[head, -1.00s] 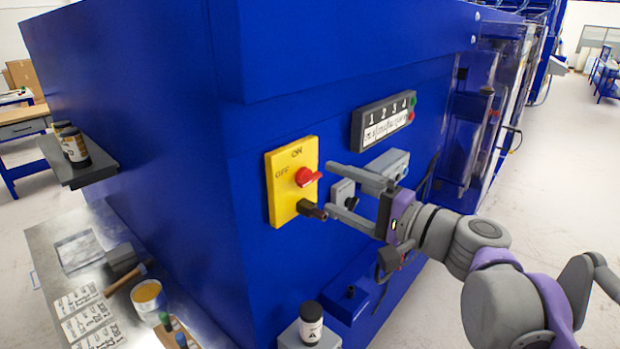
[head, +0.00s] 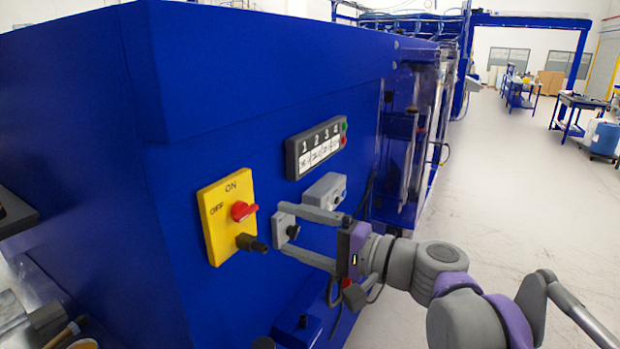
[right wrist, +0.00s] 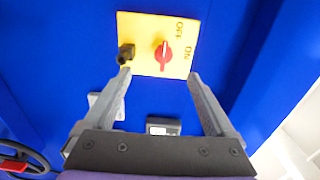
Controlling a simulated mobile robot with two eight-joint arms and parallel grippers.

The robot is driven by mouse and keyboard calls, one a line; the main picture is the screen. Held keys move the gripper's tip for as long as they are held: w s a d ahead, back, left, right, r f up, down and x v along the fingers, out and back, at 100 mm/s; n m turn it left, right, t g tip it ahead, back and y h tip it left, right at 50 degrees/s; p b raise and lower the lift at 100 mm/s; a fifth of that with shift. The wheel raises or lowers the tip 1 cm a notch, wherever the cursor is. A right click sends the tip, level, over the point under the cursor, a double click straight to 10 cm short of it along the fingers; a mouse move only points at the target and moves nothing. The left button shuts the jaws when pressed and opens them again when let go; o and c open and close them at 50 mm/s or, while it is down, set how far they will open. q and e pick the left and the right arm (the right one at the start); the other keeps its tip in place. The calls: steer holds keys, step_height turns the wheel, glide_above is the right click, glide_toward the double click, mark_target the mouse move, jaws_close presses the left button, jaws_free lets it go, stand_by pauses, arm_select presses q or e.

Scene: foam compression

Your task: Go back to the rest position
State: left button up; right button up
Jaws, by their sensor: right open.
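My right gripper (head: 278,230) is open and empty in front of the blue machine's side (head: 190,160). Its two fingers point left toward a yellow switch plate (head: 214,232) marked ON and OFF. The plate carries a red knob (head: 241,211) and a dark plug-like part (head: 252,243). In the right wrist view the open fingers (right wrist: 160,80) spread apart below the yellow plate (right wrist: 148,66) and its red knob (right wrist: 163,52), with nothing between them. The fingers appear clear of the knob. My left gripper is not in view.
A numbered panel (head: 318,147) with green and red buttons is above my right gripper. A grey box (head: 325,190) sits behind the gripper on the machine wall. Open floor (head: 510,170) lies to the right. Blue workbenches (head: 578,115) stand far off.

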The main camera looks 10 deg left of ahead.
steer(key=s+d+f+n+h, duration=0.1)
steer(key=s+d+f+h, duration=0.25)
steer(key=f, duration=0.35)
steer(key=s+d+f+n+h, duration=0.1)
steer(key=s+d+f+h, duration=0.1)
steer(key=d+f, duration=0.45)
steer(key=s+d+f+h, duration=0.2)
steer(key=s+f+h, duration=0.1)
steer(key=f, duration=0.6)
steer(key=s+d+f+n+h, duration=0.1)
steer(key=s+d+f+h, duration=0.2)
steer(key=d+f, duration=0.3)
steer(key=s+d+f+n+h, duration=0.1)
steer(key=s+d+f+h, duration=0.2)
steer(key=d, duration=0.6)
step_height(320, 180, down, 4)
steer(key=shift+s+d+r+h, duration=0.2)
steer(key=shift+s+d+h, duration=0.1)
steer(key=shift+h, duration=0.85)
steer(key=shift+c, duration=0.2)
